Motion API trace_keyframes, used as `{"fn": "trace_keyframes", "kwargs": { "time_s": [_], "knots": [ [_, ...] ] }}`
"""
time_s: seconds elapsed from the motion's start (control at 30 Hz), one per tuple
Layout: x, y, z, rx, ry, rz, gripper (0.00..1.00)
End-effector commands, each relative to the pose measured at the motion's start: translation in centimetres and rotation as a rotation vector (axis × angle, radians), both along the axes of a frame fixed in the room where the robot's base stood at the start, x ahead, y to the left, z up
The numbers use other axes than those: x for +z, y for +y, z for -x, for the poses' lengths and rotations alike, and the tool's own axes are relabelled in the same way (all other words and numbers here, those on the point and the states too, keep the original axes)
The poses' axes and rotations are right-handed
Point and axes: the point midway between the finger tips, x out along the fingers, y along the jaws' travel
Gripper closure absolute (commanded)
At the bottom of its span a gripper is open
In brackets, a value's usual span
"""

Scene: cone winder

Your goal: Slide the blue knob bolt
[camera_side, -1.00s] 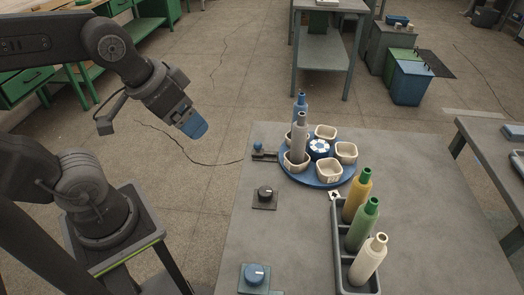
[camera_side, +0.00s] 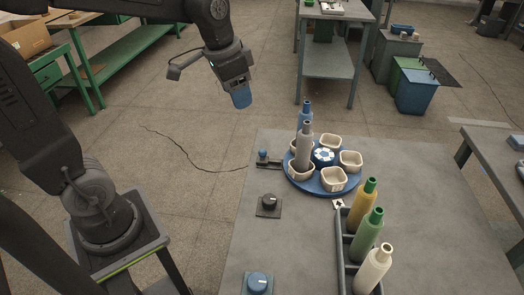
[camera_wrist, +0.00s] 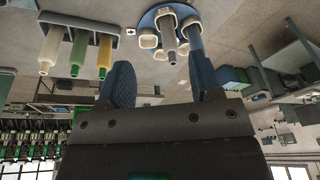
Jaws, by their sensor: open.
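The blue knob bolt (camera_side: 263,154) is a small blue knob on a dark slide base at the back left of the grey table, just left of the blue turntable (camera_side: 322,189). My gripper (camera_side: 241,100) hangs in the air above and behind the bolt, apart from it, blue fingers pointing down. In the wrist view my gripper (camera_wrist: 160,62) is open and empty, its two blue fingers spread apart. I cannot make out the bolt in the wrist view.
The turntable carries cream cups, with a grey bottle (camera_side: 305,149) and a blue bottle (camera_side: 307,112) standing near the bolt. Two dark-based dials (camera_side: 269,203) (camera_side: 257,284) sit along the left edge. A rack (camera_side: 341,240) holds yellow, green and cream bottles.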

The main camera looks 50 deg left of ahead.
Motion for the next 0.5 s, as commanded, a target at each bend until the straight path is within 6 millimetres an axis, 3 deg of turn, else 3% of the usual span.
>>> {"fn": "trace_keyframes", "kwargs": {
  "time_s": [0.1,0.3,0.5],
  "knots": [
    [-1.9,2.1,-4.1,-0.062,0.079,0.005,0.41],
    [-6.6,5.9,-10.0,-0.183,0.19,0.032,0.41],
    [-12.6,9.7,-14.0,-0.298,0.275,0.083,0.41]
  ]
}}
